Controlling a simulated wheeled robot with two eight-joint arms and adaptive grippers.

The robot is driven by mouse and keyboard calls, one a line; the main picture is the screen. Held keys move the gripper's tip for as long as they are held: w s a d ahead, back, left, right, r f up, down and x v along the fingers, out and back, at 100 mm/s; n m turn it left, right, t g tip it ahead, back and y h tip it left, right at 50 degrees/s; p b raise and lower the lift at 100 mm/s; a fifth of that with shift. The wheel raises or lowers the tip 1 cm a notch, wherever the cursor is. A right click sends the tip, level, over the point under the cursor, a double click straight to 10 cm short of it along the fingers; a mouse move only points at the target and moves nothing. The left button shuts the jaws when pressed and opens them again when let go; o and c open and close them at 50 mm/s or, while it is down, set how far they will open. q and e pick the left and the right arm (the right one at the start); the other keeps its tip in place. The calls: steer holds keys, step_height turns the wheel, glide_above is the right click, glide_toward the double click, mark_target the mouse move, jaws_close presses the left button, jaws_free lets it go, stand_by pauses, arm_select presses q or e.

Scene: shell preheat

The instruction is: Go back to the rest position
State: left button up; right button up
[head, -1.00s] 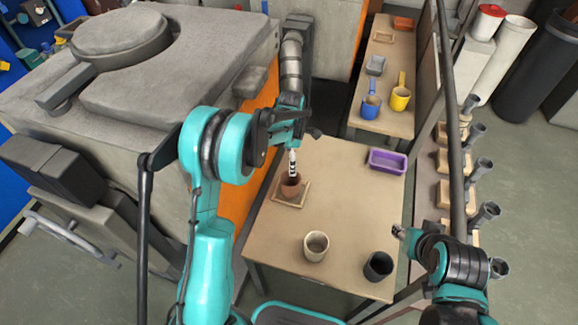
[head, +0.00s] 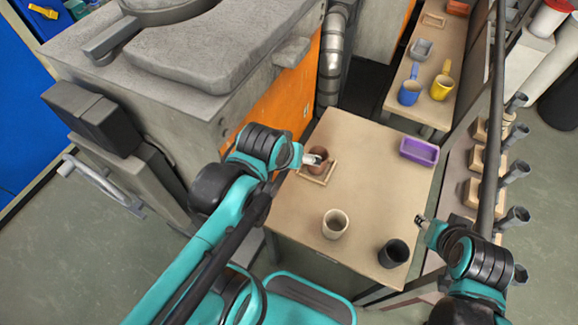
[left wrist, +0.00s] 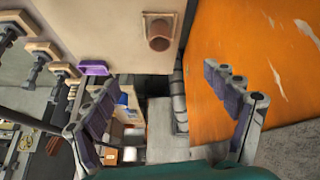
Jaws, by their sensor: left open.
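My left gripper (head: 313,160) is near the left edge of the table in the head view. In the left wrist view its two fingers (left wrist: 165,120) stand wide apart with nothing between them. A brown cup (head: 319,153) stands on a square wooden tray (head: 328,174) just beyond the left gripper, partly hidden by it. In the left wrist view the brown cup (left wrist: 159,42) is apart from the fingers. My right gripper (head: 423,222) is by the table's right edge, holding nothing that I can see; its fingers are too small to read.
The table (head: 375,170) also bears a cream cup (head: 335,224), a black cup (head: 393,253) and a purple tray (head: 419,151). A grey furnace with an orange side (head: 275,110) stands at the left. A dark upright pole (head: 488,130) rises near my right arm.

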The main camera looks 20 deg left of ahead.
arm_select(q)
steer(key=shift+s+f+m+t, duration=0.2)
steer(key=shift+s+f+m, duration=0.05)
steer(key=shift+s+m, duration=0.35)
steer(key=shift+s+f+m+t, duration=0.2)
steer(key=shift+s+f+m, duration=0.05)
steer(key=shift+s+m, duration=0.35)
steer(key=shift+c, duration=0.4)
